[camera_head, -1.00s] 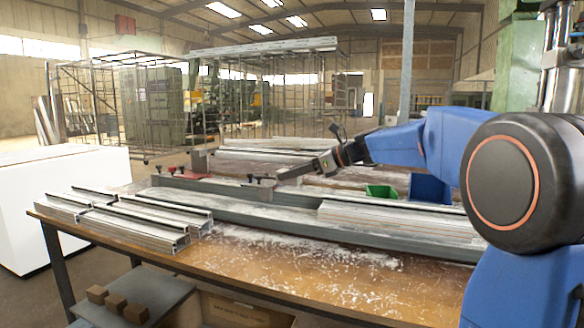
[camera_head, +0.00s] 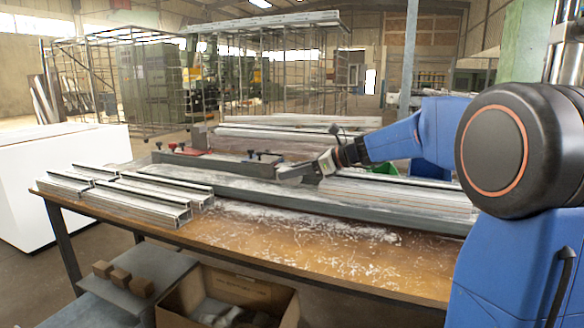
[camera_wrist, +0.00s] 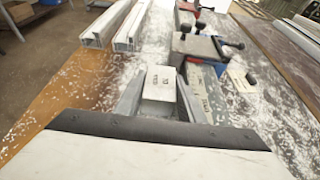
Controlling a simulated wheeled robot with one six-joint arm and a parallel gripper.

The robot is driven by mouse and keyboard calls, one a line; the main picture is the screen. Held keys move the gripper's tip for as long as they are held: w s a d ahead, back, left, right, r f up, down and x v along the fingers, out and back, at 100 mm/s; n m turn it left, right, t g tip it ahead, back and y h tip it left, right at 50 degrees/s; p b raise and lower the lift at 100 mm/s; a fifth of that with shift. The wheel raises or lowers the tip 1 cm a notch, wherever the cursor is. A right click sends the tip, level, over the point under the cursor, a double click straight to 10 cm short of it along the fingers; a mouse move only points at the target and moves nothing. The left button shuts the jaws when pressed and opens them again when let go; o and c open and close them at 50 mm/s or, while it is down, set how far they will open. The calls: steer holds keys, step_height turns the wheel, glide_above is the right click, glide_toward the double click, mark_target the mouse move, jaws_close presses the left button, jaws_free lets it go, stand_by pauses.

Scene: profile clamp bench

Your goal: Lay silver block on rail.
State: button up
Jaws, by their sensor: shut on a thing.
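The silver block (camera_wrist: 158,83) sits between the two fingers of my gripper (camera_wrist: 157,98) in the wrist view, with dark marks on its top face. My gripper is shut on it. The rail (camera_head: 340,205) is a long grey metal profile along the bench in the head view. My gripper also shows there (camera_head: 283,172), low over the rail's middle. In the wrist view, the rail (camera_wrist: 192,74) runs under and past the block. I cannot tell whether block and rail touch.
A dark-knobbed clamp (camera_wrist: 203,47) stands just beyond the block, close to my fingers. A red clamp (camera_head: 190,149) is further left. Cut profiles (camera_head: 135,195) lie on the bench's left side. The front of the bench (camera_head: 300,245) is free except for shavings.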

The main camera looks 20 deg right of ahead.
steer(key=shift+f, duration=0.2)
steer(key=o, duration=1.3)
steer(key=shift+c, duration=0.2)
steer(key=shift+d, duration=0.1)
